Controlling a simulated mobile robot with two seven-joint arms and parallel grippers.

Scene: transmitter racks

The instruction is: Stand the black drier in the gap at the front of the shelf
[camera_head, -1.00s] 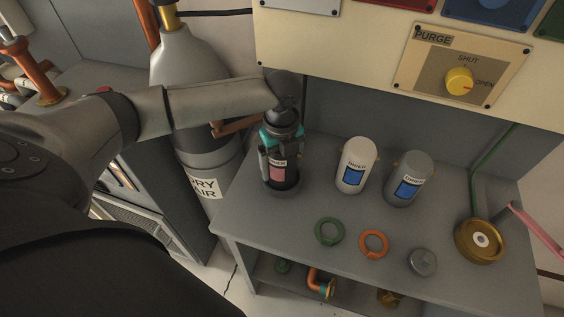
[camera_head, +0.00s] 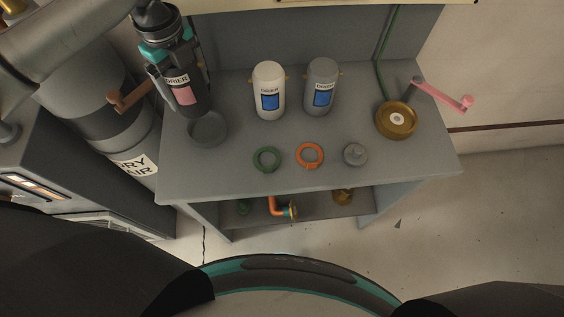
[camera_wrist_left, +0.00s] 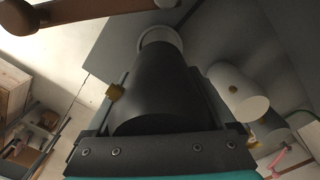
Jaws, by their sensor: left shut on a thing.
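The black drier (camera_head: 186,98), with a pink label, is gripped in my left gripper (camera_head: 174,70). It hangs slightly tilted in the head view, above and just left of a dark round seat (camera_head: 208,129) on the bench top. In the left wrist view the dark body of the drier (camera_wrist_left: 155,100) lies between the fingers, and a pale ring (camera_wrist_left: 161,40) shows beyond its far end. The lower shelf (camera_head: 318,207) under the bench top holds several fittings, with bare room between an orange elbow pipe (camera_head: 275,206) and a brass fitting (camera_head: 343,196). My right gripper is out of view.
A white drier (camera_head: 269,92) and a grey drier (camera_head: 321,88) stand right of the held one. A green ring (camera_head: 267,159), an orange ring (camera_head: 309,155), a grey knob (camera_head: 355,154) and a brass wheel (camera_head: 397,120) lie on the bench top (camera_head: 235,178). A gas cylinder (camera_head: 95,85) stands left.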

